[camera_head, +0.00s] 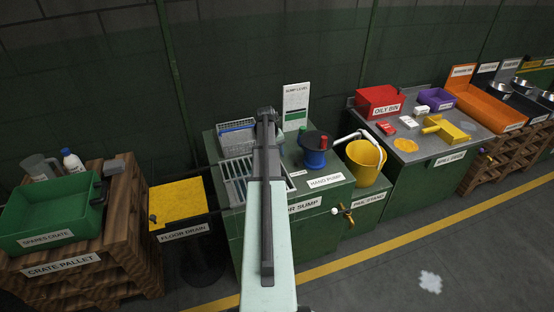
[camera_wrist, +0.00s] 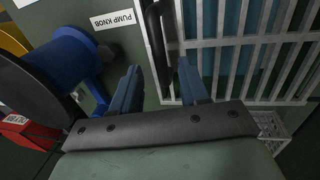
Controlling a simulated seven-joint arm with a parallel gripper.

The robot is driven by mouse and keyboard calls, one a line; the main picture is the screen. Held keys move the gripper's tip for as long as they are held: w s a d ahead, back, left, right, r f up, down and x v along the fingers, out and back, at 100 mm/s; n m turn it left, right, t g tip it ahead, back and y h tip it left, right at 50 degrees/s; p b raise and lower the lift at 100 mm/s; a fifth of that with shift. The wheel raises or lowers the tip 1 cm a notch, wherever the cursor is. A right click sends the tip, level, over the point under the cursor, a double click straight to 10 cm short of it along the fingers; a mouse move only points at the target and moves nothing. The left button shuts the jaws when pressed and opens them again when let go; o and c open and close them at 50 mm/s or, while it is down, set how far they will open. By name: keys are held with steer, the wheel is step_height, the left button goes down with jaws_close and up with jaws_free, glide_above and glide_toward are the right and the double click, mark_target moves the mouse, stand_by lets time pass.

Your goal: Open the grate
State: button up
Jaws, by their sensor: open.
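The grate (camera_head: 234,184) is a pale barred panel on top of the green floor sump (camera_head: 250,235), lying flat over a blue interior. In the wrist view the grate (camera_wrist: 250,42) fills the upper right. A dark bar handle (camera_wrist: 154,35) runs along its near edge. My gripper (camera_wrist: 159,67) is open, its two blue fingers apart on either side of the handle's lower end. I cannot tell whether they touch it. In the head view my arm covers part of the grate and hides the fingers.
A blue hand pump (camera_head: 313,158) with a dark top stands just right of the grate; the pump (camera_wrist: 70,62) is close to my left finger in the wrist view. A white basket (camera_head: 237,132) is behind the grate. A yellow bucket (camera_head: 363,165) stands further right.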

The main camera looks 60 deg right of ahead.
steer(key=shift+s+d+f, duration=0.1)
steer(key=shift+d+f, duration=0.05)
steer(key=shift+f, duration=0.65)
steer(key=shift+s+d+f, duration=0.1)
steer(key=shift+f, duration=0.7)
jaws_close()
